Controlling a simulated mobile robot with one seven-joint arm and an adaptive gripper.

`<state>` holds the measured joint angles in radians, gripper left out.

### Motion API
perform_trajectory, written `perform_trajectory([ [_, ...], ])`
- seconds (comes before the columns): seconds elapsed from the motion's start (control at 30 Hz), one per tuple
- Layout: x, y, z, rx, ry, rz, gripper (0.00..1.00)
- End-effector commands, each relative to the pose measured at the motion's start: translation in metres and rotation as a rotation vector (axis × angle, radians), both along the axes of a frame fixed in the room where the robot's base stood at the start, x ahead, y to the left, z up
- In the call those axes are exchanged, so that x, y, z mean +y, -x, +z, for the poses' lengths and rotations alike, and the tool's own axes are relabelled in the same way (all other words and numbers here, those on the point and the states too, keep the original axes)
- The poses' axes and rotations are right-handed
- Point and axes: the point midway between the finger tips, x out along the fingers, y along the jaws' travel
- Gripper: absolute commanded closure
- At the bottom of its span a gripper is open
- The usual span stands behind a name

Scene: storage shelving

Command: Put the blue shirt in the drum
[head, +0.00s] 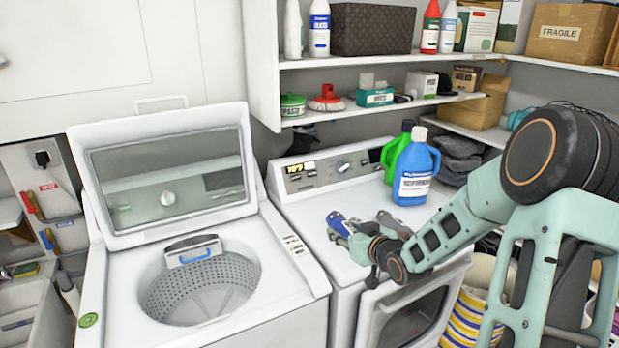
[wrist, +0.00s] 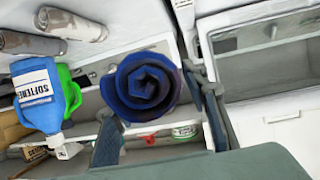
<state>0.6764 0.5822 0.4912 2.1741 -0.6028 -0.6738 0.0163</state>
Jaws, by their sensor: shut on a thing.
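The blue shirt (head: 337,219) is rolled up and held at the end of my gripper (head: 350,236), above the top of the right-hand machine. In the wrist view the shirt (wrist: 145,85) shows end-on as a dark blue spiral between the two fingers of my gripper (wrist: 157,112), which are shut on it. The drum (head: 205,287) is the perforated grey tub of the left machine. Its lid (head: 168,180) stands open. My gripper is to the right of the drum, clear of its opening.
A blue softener jug (head: 416,170) and a green jug (head: 390,158) stand at the back of the right machine (head: 302,212). Grey rolled items (head: 393,223) lie near my gripper. Shelves above hold bottles and boxes. The drum opening looks clear.

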Motion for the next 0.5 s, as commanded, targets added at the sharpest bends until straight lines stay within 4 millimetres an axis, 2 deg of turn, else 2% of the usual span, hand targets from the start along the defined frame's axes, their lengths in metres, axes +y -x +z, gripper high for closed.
perform_trajectory([
  [0.03,0.004,0.000,0.012,-0.008,0.002,-0.016,0.87],
  [0.2,0.012,0.008,0.045,-0.014,0.008,-0.107,0.87],
  [0.4,0.022,0.025,0.074,-0.010,0.005,-0.203,0.87],
  [0.5,0.026,0.034,0.082,-0.004,0.002,-0.236,0.87],
])
